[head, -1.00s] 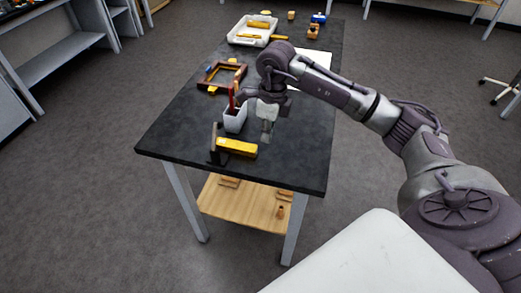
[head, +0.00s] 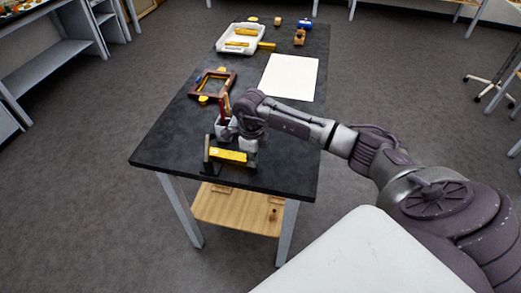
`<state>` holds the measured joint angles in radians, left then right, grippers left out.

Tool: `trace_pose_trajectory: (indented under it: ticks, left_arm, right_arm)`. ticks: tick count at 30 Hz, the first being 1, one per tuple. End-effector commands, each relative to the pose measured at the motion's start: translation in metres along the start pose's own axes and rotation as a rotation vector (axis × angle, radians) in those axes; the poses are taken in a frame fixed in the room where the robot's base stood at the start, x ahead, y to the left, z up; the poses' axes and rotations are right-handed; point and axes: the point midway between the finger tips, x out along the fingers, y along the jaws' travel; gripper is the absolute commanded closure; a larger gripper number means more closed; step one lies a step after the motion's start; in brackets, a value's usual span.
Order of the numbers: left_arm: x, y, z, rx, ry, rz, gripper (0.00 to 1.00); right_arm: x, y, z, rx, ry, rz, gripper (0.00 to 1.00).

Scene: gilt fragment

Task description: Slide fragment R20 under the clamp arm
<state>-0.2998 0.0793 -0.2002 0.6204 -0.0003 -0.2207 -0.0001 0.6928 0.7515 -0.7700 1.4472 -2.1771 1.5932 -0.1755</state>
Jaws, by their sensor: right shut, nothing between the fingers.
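A yellow bar-shaped piece (head: 229,156) lies near the front edge of the black table in the head view. A dark upright block (head: 207,150) stands at its left end; it may be part of the clamp. I cannot read any label, so I cannot tell which piece is R20. My right gripper (head: 249,154) is shut and empty, low over the table at the right end of the yellow piece. I cannot tell whether it touches the piece. My left gripper is not in view.
A white cup (head: 219,133) with red-handled tools stands just behind, partly hidden by my gripper. Beyond are a brown frame (head: 229,88) with yellow bits, a white sheet (head: 289,77) and a white tray (head: 222,47) holding yellow pieces. The table's front right is clear.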

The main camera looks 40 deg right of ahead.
Motion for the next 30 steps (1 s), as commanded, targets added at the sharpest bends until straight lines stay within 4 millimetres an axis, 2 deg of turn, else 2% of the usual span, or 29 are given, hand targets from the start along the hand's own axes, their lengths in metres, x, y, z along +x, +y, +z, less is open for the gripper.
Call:
trace_pose_trajectory:
  ticks: [11, 19, 30]
  left_arm:
    - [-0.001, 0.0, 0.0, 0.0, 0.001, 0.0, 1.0]
    - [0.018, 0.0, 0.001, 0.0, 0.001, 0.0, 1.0]
    - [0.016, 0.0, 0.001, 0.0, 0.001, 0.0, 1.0]
  right_arm:
    - [0.0, 0.0, 0.003, 0.0, 0.0, 0.0, 1.0]
    - [0.003, -0.001, 0.019, -0.001, 0.0, -0.001, 1.0]
    - [0.0, -0.001, 0.018, 0.0, 0.001, 0.0, 1.0]
